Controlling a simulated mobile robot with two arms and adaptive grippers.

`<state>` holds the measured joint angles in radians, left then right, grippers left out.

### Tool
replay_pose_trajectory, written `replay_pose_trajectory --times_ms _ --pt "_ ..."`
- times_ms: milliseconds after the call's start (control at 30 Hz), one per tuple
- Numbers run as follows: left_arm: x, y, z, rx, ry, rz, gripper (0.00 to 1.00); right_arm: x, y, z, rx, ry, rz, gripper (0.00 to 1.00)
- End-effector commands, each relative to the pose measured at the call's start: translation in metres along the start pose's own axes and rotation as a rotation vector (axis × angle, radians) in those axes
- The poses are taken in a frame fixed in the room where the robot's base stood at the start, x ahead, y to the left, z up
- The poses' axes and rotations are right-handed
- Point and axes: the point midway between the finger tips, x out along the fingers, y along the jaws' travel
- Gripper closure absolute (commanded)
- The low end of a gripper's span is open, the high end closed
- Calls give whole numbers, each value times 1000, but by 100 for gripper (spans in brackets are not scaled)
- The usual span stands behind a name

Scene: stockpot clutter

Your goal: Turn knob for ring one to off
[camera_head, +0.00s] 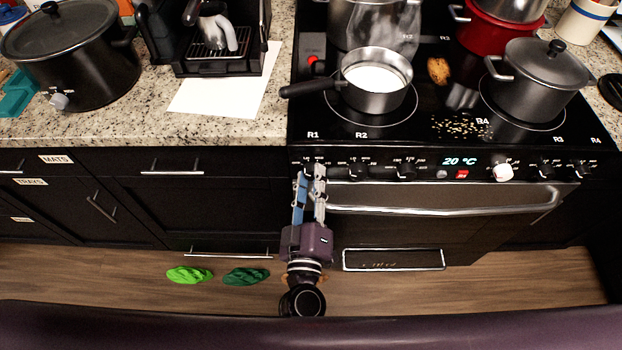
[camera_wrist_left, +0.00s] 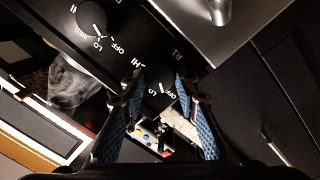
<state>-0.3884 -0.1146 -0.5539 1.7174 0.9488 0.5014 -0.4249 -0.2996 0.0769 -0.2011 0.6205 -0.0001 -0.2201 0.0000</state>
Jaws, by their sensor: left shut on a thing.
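The stove's front panel (camera_head: 440,168) carries a row of knobs. The knob for ring one (camera_wrist_left: 157,101) is the leftmost, below the R1 mark. My left gripper (camera_head: 313,166) reaches up to it from below and is shut on it. In the head view the fingers hide most of this knob. My right gripper is not in view.
Another black knob (camera_head: 357,170) sits just right of the fingers. The oven handle (camera_head: 440,210) runs below the panel. A saucepan (camera_head: 376,82) with white contents stands on the front left ring, its handle pointing left. A grey lidded pot (camera_head: 537,82) stands at right.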

Motion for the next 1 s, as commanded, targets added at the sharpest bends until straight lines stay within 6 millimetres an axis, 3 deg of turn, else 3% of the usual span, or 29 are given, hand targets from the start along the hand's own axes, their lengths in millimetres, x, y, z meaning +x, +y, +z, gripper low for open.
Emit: replay_pose_trajectory --times_ms 400,900,933,1000 --pt "-1 -2 2 -177 9 0 96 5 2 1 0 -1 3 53" --pt "-1 -2 2 -199 10 0 96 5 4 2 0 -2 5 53" --pt "-1 -2 2 -199 10 0 70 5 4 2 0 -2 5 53" --pt "-1 -2 2 -199 10 0 63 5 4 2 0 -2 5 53"
